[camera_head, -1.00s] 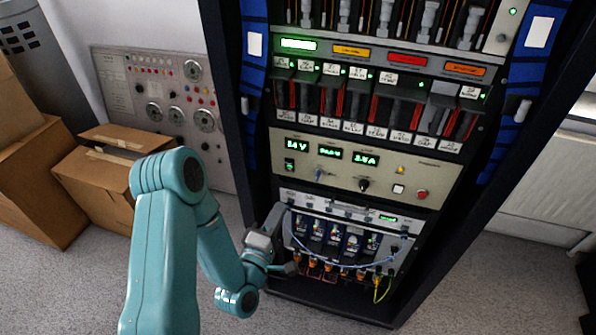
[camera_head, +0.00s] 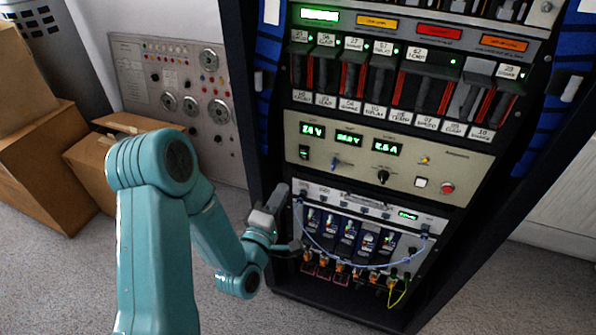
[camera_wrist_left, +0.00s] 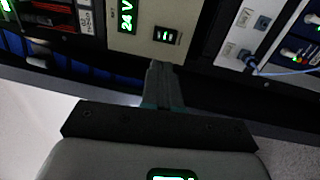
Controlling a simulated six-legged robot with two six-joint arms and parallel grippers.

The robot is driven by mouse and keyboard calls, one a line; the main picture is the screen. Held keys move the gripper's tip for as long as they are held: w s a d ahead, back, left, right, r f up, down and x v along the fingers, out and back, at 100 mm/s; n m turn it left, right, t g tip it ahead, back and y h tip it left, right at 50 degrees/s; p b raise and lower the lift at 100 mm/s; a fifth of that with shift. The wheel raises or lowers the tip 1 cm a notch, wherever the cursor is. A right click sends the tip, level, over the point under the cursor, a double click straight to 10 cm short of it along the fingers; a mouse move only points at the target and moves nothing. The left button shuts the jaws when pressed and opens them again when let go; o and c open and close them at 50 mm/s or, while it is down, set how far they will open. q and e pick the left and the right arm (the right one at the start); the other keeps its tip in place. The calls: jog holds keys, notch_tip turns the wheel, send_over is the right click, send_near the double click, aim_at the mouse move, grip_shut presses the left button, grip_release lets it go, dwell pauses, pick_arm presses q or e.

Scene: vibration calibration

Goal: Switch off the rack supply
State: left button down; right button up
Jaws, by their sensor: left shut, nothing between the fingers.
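The rack supply is a beige panel (camera_head: 331,168) in the black rack, with lit green displays (camera_head: 348,138). A small dark rocker switch (camera_head: 304,152) with a green glow sits at its left end. The wrist view shows this switch (camera_wrist_left: 167,35) beside the "24 V" display (camera_wrist_left: 127,16). My left gripper (camera_head: 281,188) is at the rack's left edge, below and left of the switch. In the wrist view its fingers (camera_wrist_left: 163,68) are shut and empty, pointing toward the switch, seemingly with a gap. My right gripper is not in view.
Below the supply is a unit with blue modules (camera_head: 346,240) and a looping pale-blue cable. The panel also carries a knob (camera_head: 383,177), a white button (camera_head: 421,182) and a red button (camera_head: 447,188). Cardboard boxes (camera_head: 42,165) stand at left by a grey wall panel (camera_head: 150,72).

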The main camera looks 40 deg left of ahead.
aim_at(302, 151)
pick_arm(q)
jog(key=x, duration=1)
jog(key=shift+r+p, duration=0.15)
jog(key=shift+p, duration=0.25)
jog(key=shift+w+a, duration=0.15)
jog(key=shift+w, duration=0.55)
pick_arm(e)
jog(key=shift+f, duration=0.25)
